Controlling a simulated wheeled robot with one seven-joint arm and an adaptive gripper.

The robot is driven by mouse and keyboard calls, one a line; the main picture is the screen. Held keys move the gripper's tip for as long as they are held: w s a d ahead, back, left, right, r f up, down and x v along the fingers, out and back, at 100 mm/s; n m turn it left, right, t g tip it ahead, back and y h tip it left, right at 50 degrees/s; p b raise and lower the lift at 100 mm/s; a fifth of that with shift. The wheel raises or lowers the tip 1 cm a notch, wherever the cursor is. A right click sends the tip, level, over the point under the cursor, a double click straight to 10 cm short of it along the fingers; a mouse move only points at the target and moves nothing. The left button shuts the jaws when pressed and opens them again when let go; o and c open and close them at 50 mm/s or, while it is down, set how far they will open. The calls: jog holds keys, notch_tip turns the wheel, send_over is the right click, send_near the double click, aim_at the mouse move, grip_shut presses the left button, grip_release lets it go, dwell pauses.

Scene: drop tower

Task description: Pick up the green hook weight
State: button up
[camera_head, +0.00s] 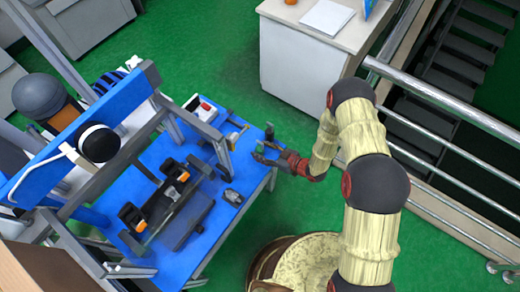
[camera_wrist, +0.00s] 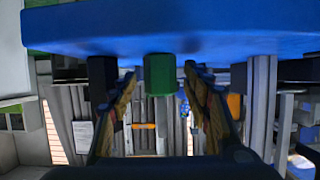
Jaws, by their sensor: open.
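The green hook weight (camera_wrist: 160,74) shows in the wrist view as a short green cylinder against the edge of the blue tabletop (camera_wrist: 165,28). It appears between the two fingers of my gripper (camera_wrist: 162,82), with a gap on both sides. How far ahead of the fingertips it is, I cannot tell. Its hook is not visible. In the head view my gripper (camera_head: 264,152) is at the right edge of the blue table (camera_head: 203,262), close to small dark objects (camera_head: 269,132) there. My gripper is open and empty.
Dark blocks (camera_wrist: 102,78) flank the weight in the wrist view. On the table are a red-and-white box (camera_head: 203,108), a black-and-orange device (camera_head: 133,215) and a small grey object (camera_head: 233,197). A metal railing (camera_head: 440,95) runs at the right. Green floor lies open beyond the table.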

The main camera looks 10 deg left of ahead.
jog(key=shift+c, duration=1.2)
grip_shut()
